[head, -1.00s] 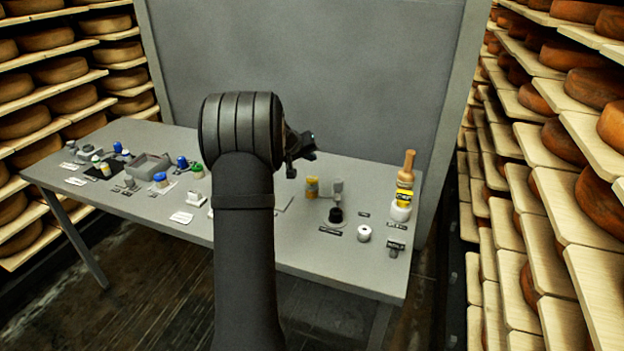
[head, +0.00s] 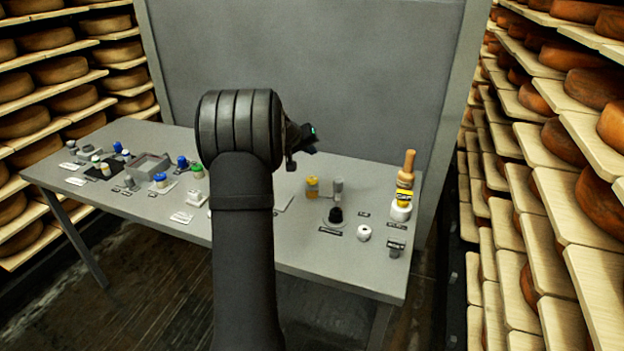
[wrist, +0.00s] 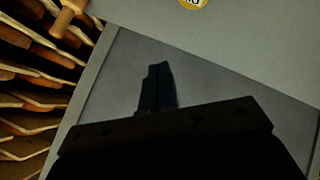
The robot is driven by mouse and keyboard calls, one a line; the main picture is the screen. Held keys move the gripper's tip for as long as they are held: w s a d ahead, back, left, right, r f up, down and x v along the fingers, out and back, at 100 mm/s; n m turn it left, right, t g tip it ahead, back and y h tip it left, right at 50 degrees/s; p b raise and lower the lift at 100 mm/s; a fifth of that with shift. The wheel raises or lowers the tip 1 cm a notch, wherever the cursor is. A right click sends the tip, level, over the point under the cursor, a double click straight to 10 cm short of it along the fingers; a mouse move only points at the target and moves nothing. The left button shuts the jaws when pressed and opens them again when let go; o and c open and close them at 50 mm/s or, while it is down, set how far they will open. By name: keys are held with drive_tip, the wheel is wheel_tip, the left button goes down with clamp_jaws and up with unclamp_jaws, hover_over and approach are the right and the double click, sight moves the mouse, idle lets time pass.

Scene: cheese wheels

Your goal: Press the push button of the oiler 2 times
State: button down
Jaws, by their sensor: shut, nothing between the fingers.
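I cannot tell for sure which item is the oiler; the labels are too small to read. Candidates at the right of the table are a black knob on a round grey base (head: 336,215), a grey upright cylinder (head: 337,186) behind it, and a yellow jar (head: 312,187). No push button can be made out clearly. My gripper (head: 309,138) is in the air above the table, apart from all these items. In the wrist view my gripper (wrist: 157,88) is shut and empty, with its fingers together over a bare grey surface.
A wooden-handled item with a yellow band (head: 404,190) stands at the right edge; its handle shows in the wrist view (wrist: 68,18). A white round piece (head: 364,233) lies near it. A grey tray (head: 150,166) and small parts fill the left. Cheese shelves (head: 560,150) flank the table.

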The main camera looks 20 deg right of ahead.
drive_tip(key=shift+r, duration=0.7)
drive_tip(key=shift+f, duration=0.1)
approach(313, 177)
drive_tip(key=shift+w+d+f, duration=0.35)
drive_tip(key=shift+d+f, duration=0.1)
drive_tip(key=shift+d, duration=0.35)
drive_tip(key=shift+w+d+f, duration=0.4)
drive_tip(key=shift+d+f, duration=0.05)
drive_tip(key=shift+d, duration=0.35)
drive_tip(key=shift+w+d+f, duration=0.35)
drive_tip(key=shift+d+f, duration=0.1)
drive_tip(key=shift+d, duration=0.35)
drive_tip(key=shift+f, duration=0.4)
drive_tip(key=shift+f, duration=0.9)
idle(0.5)
drive_tip(key=shift+r, duration=1.35)
